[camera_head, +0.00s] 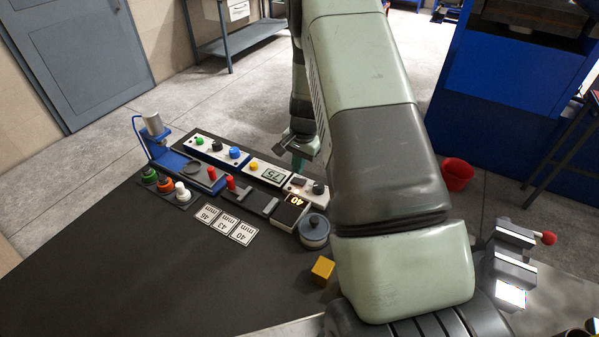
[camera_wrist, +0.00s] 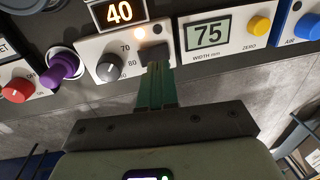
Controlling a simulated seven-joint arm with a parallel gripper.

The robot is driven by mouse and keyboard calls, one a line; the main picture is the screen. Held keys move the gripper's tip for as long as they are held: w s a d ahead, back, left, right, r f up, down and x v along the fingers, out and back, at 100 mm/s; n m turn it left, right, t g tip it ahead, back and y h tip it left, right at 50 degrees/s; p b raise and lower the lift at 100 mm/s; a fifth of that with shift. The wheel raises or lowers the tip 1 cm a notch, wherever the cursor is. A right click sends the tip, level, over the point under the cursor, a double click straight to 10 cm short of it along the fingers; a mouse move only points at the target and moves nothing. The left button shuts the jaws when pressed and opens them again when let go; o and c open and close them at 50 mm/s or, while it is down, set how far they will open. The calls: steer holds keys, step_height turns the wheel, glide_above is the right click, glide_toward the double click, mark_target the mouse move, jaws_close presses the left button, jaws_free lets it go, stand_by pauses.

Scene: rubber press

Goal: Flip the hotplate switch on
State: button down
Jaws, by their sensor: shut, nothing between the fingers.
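The hotplate control panel (camera_wrist: 100,48) is a white box in the wrist view, with a grey dial (camera_wrist: 108,68) marked 70 and 80 and a display (camera_wrist: 119,12) reading 40. In the head view my gripper (camera_head: 298,163) is above the panel (camera_head: 308,187), partly behind my arm.
A panel (camera_wrist: 225,38) reading 75 with a yellow button is right of the switch in the wrist view. A purple knob (camera_wrist: 64,66) and a red button (camera_wrist: 18,90) are left. In the head view, a round grey pot (camera_head: 314,232) and a yellow cube (camera_head: 322,269) stand nearby.

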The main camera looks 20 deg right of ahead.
step_height(320, 180, up, 10)
steer(key=w+a, duration=0.1)
steer(key=shift+r, duration=0.25)
steer(key=shift+a, duration=0.1)
step_height(320, 180, up, 9)
steer(key=n, duration=0.1)
glide_above(293, 180)
steer(key=s+a, duration=0.1)
steer(key=s, duration=0.2)
steer(key=s+a+r+n+t, duration=0.2)
steer(key=s+r+n, duration=0.1)
steer(key=s+r, duration=0.65)
steer(key=s+r+n+t, duration=0.1)
steer(key=s+r, duration=0.3)
steer(key=s, duration=0.6)
steer(key=s+a+r+n+t+h, duration=0.1)
steer(key=s+r+n, duration=0.3)
steer(key=s, duration=0.6)
steer(key=shift+s+a+t, duration=0.2)
steer(key=shift+s+t, duration=0.1)
steer(key=shift+s, duration=0.05)
steer(key=shift+r, duration=0.1)
